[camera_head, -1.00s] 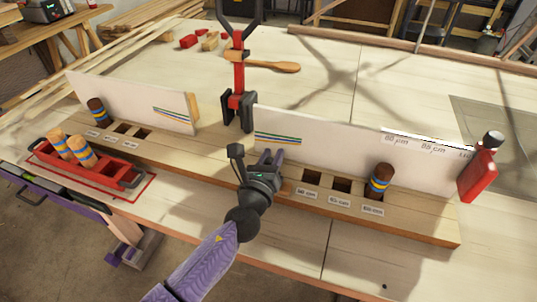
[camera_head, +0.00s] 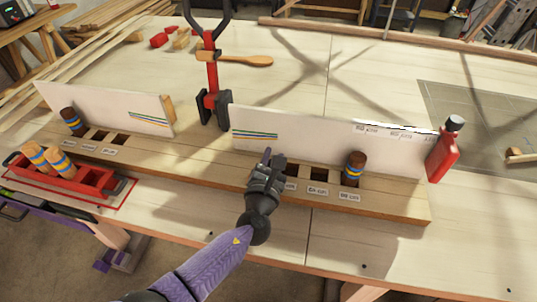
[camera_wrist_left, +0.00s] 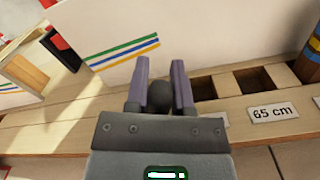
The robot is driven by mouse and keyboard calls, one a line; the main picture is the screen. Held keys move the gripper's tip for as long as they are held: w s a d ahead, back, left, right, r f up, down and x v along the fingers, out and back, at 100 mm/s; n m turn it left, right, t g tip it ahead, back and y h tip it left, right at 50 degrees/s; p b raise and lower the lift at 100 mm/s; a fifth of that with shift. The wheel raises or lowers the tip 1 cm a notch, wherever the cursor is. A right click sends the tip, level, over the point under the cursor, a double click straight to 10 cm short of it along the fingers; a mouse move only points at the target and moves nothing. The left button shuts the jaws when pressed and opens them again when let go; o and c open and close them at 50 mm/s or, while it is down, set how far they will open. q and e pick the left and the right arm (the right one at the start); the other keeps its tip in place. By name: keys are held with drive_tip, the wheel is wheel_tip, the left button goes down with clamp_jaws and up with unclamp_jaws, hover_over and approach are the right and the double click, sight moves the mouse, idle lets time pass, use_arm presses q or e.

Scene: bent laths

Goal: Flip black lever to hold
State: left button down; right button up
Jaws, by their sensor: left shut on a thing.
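My left gripper (camera_head: 276,160) is above the wooden base board, in front of the right white panel. In the left wrist view its two purple fingers (camera_wrist_left: 162,92) are shut on a dark rounded end of the black lever (camera_wrist_left: 160,98). The gripper hides the rest of the lever, so its tilt cannot be told. A red upright post (camera_head: 212,75) with a black forked handle on top and a black foot stands between the two white panels. My right gripper is not in view.
The right white panel (camera_head: 330,140) stands just behind my gripper. A banded wooden peg (camera_head: 354,167) sits in the board to the right. A red bottle (camera_head: 442,157) stands at that panel's right end. A red tray (camera_head: 88,182) with pegs is at left.

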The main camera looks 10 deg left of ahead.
use_arm(q)
drive_tip(key=shift+d+f, duration=0.1)
idle(0.5)
drive_tip(key=shift+c, duration=2.4)
unclamp_jaws()
drive_tip(key=shift+s, duration=0.1)
drive_tip(key=shift+s, duration=0.4)
drive_tip(key=s+p, duration=0.2)
drive_tip(key=s, duration=0.7)
